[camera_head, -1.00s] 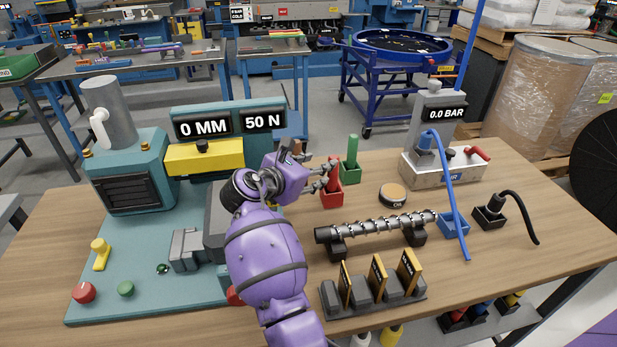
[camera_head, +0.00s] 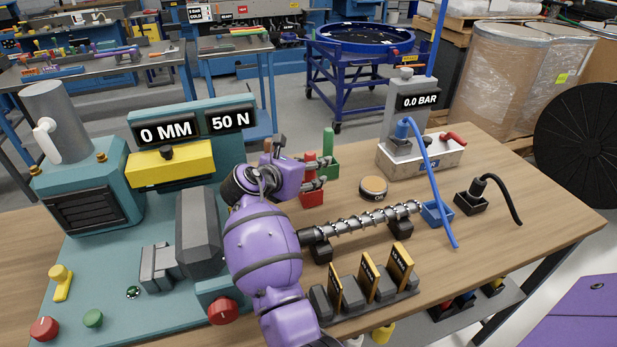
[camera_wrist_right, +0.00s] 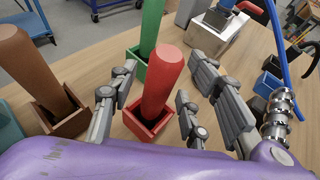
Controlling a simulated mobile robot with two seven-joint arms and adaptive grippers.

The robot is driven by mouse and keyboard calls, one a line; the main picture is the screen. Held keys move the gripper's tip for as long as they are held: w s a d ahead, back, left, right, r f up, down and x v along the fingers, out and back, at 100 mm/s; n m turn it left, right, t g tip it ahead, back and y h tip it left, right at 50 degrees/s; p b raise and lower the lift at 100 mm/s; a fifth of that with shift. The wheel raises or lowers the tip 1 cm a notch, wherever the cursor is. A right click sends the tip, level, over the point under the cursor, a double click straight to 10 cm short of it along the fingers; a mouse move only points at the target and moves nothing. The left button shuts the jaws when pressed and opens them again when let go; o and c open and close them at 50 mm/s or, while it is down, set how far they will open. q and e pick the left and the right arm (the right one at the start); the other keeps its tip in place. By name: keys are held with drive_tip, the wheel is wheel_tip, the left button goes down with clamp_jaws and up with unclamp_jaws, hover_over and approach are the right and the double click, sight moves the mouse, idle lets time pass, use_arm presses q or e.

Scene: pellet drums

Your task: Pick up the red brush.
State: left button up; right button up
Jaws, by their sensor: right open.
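The red brush (camera_head: 310,160) stands upright in a red square holder (camera_head: 312,198) on the wooden table; only its handle shows, its lower end hidden in the holder. My right gripper (camera_head: 321,174) is open at the brush, its fingers overlapping the handle in the head view. In the right wrist view, the red brush (camera_wrist_right: 162,80) rises between the open fingers of my right gripper (camera_wrist_right: 155,96), with one finger left and others right. Gaps show on both sides of the handle. The red holder (camera_wrist_right: 133,122) is just below. My left gripper is not in view.
A green handle in a green holder (camera_head: 328,145) stands just behind. A brown handle (camera_wrist_right: 28,65) in its holder is left in the wrist view.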

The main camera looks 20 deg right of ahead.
drive_tip(key=shift+r, duration=0.2)
drive_tip(key=shift+c, duration=0.5)
clamp_jaws()
drive_tip(key=shift+r, duration=0.1)
wheel_tip(320, 180, up, 10)
drive_tip(key=shift+f+p, duration=0.1)
drive_tip(key=shift+p, duration=0.5)
